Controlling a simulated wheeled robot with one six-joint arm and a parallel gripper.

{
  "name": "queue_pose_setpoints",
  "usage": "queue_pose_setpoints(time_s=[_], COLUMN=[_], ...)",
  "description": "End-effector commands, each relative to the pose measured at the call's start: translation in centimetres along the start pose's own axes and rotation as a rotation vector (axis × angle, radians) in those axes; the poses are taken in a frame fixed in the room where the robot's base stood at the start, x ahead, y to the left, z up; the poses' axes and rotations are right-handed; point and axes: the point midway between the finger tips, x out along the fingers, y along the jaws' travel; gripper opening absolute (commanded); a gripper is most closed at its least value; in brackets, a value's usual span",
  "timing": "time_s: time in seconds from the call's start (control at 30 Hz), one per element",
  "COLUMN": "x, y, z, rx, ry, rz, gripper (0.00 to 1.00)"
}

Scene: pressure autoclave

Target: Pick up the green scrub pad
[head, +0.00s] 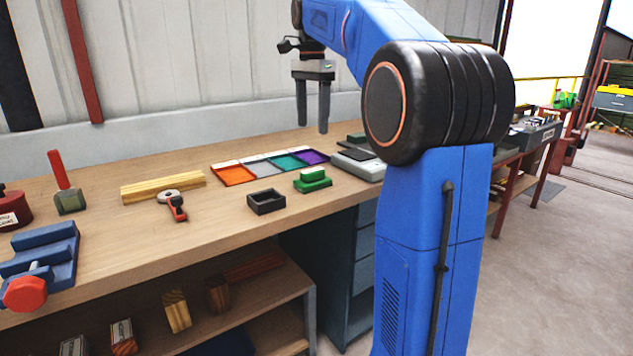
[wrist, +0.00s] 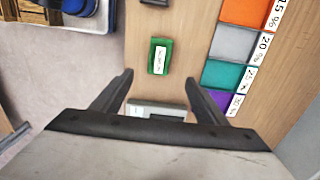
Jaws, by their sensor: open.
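A small green block-like thing (head: 313,180), which I take for the green scrub pad, lies on the wooden bench between a dark open box and a grey scale-like device. In the wrist view the green thing (wrist: 160,44) shows a white label whose writing is too small to read. My gripper (head: 312,129) is open and empty, pointing down above the back of the bench, well above the surface. In the wrist view the open fingers (wrist: 159,79) stand apart, with the green thing ahead of the gap between them. Nothing covers the green thing.
A four-colour tray (head: 240,176) lies behind the green thing. The dark open box (head: 266,201) is to its left, the grey device (head: 360,166) to its right. A red-handled tool (head: 176,206) and a wooden bar (head: 163,186) lie farther left. Bare bench (head: 190,250) is in front.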

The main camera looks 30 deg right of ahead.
Motion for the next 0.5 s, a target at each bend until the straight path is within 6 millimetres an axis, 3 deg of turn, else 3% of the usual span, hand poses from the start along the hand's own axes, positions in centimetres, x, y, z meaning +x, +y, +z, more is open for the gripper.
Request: queue_pose_setpoints(time_s=[0.5], x=[8.9], y=[0.1], z=[0.1], rx=[-0.002], ry=[-0.001], rz=[0.002], gripper=[0.67])
